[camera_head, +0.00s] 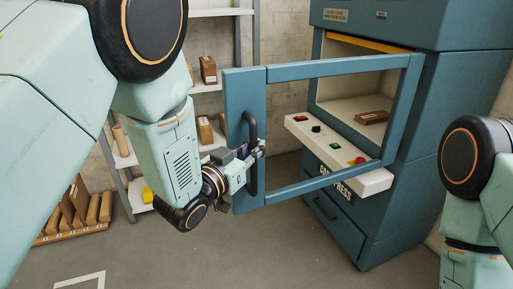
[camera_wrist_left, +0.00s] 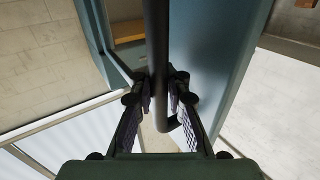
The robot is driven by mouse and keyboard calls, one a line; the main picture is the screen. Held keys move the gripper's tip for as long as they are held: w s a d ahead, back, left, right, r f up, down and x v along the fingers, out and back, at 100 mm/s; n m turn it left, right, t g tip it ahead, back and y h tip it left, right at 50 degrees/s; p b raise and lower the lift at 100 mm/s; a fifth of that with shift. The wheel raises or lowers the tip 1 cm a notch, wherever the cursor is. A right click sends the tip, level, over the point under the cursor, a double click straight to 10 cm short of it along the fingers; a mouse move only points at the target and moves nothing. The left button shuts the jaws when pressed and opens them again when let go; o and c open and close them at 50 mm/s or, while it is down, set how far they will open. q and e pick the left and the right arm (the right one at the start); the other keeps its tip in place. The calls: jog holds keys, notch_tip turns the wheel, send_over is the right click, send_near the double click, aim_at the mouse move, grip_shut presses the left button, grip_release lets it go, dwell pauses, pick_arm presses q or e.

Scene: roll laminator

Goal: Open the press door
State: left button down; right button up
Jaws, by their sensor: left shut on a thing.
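The press (camera_head: 400,180) is a large blue cabinet at the right in the head view. Its door (camera_head: 340,68) is a blue frame with an open or clear middle, and it stands swung out from the cabinet toward the left. The dark handle (camera_head: 252,180) is a vertical bar on the door's left panel. My left gripper (camera_head: 257,150) is shut on the handle. In the left wrist view, the handle bar (camera_wrist_left: 157,60) runs between the two fingers (camera_wrist_left: 160,92). My right gripper is out of view; only part of my right arm shows at the right edge.
A control panel (camera_head: 338,152) with buttons juts from the press front. Inside the press lies a brown box (camera_head: 372,117). Shelves (camera_head: 205,88) with cartons stand behind the door. The floor (camera_head: 290,240) in front is clear.

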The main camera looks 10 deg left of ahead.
pick_arm(q)
jog(key=shift+a+f, duration=0.25)
jog(key=shift+a, duration=0.05)
jog(key=c, duration=1.7)
grip_release()
jog(key=shift+c, duration=0.2)
jog(key=o, duration=0.3)
jog(key=shift+s+a+r, duration=0.2)
jog(key=shift+a, duration=0.05)
jog(key=shift+o, duration=0.7)
jog(key=v, duration=1.1)
jog(key=shift+s+d, duration=0.25)
jog(key=shift+f, duration=0.1)
